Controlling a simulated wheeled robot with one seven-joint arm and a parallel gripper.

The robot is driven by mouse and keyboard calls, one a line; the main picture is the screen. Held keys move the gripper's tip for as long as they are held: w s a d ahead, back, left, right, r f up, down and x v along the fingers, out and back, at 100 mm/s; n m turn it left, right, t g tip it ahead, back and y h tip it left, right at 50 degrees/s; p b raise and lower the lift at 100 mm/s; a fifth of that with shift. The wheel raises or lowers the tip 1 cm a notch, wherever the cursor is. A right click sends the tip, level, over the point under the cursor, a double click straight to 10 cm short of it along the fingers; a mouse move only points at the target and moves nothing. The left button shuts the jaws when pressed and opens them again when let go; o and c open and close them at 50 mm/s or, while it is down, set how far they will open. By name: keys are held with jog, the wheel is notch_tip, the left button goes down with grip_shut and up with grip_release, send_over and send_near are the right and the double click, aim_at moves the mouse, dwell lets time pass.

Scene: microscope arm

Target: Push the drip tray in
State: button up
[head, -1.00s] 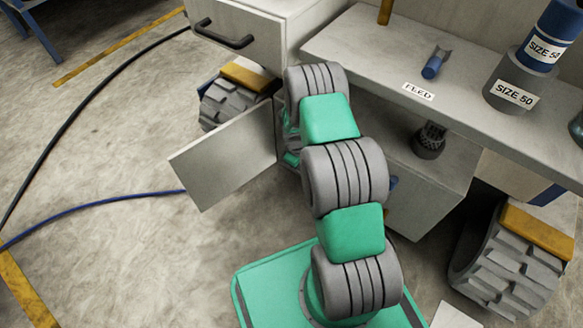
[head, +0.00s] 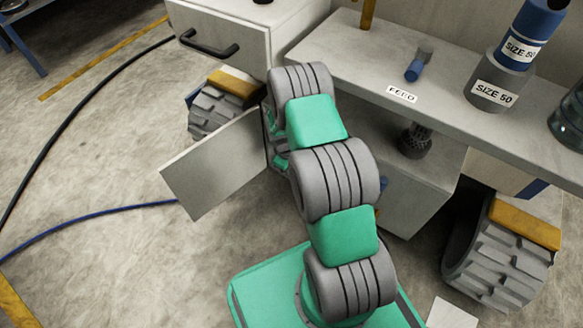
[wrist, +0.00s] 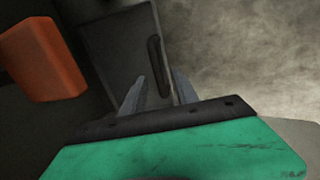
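Past the fingertips is a grey panel (wrist: 115,45) with a raised edge and a dark, long handle or slot (wrist: 158,65). I cannot tell whether this panel is the drip tray or a door, or whether the fingers touch it.
A grey door (head: 213,165) stands open left of my arm. A drawer with a black handle (head: 208,43) is above it. An orange block (wrist: 42,60) is left of the fingers. Open floor lies left.

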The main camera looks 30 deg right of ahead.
jog(key=r, duration=0.2)
jog(key=r+p, duration=0.1)
jog(key=a+r, duration=0.1)
jog(key=r, duration=0.1)
jog(key=shift+s+r+p, duration=0.3)
jog(key=shift+p, duration=0.05)
